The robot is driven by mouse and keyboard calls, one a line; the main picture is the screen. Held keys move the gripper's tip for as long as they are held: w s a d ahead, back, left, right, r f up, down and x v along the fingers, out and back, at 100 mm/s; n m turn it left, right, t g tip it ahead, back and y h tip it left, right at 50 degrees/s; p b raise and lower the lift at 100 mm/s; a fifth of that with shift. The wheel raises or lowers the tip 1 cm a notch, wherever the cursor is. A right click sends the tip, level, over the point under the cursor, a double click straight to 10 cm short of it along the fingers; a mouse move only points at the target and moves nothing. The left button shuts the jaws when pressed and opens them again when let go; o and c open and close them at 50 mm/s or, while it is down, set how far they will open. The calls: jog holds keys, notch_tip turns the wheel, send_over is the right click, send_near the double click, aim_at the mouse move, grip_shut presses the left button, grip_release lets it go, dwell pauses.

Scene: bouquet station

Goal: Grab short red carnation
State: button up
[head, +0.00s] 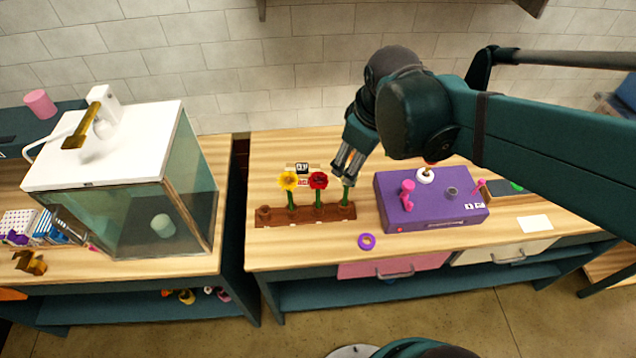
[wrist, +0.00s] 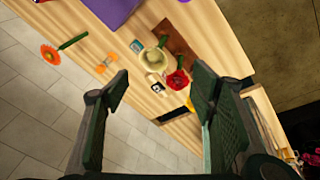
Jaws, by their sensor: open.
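A red flower (head: 318,180) stands upright in the middle of the brown flower rack (head: 270,218) in the head view, with a yellow flower (head: 288,181) to its left. A green stem (head: 347,193) stands at the rack's right end; its top is hidden by my gripper (head: 346,168). My gripper is open, above and to the right of the red flower. In the wrist view the red flower (wrist: 177,80) shows beyond my open gripper (wrist: 160,92), between the fingers and apart from them. A pale round bloom (wrist: 153,62) is beside it.
A purple box (head: 430,208) with pink parts stands right of the rack, and a purple ring (head: 366,241) lies in front. A glass-sided case (head: 150,225) stands on the left table.

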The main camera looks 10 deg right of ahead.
aim_at(317, 173)
jog(key=w+a+f+n+g, duration=0.1)
jog(key=a+f+n, duration=0.1)
jog(key=w+a+f+n+g, duration=0.1)
jog(key=w+a+f+n, duration=0.1)
jog(key=a+f+n, duration=0.1)
jog(key=w+a+f+n+g, duration=0.1)
jog(key=w+a+f+n, duration=0.1)
jog(key=shift+w+a+f, duration=0.1)
jog(key=shift+a+f, duration=0.1)
jog(key=shift+a, duration=0.15)
jog(key=shift+w+a+f+n+h, duration=0.2)
jog(key=shift+a+f+n+h, duration=0.1)
jog(key=shift+a+f+n, duration=0.45)
jog(key=shift+d, duration=0.15)
jog(key=shift+f, duration=1.2)
jog(key=shift+f, duration=0.15)
jog(key=shift+d+f, duration=0.15)
jog(key=shift+f, duration=2.3)
jog(key=c, duration=1)
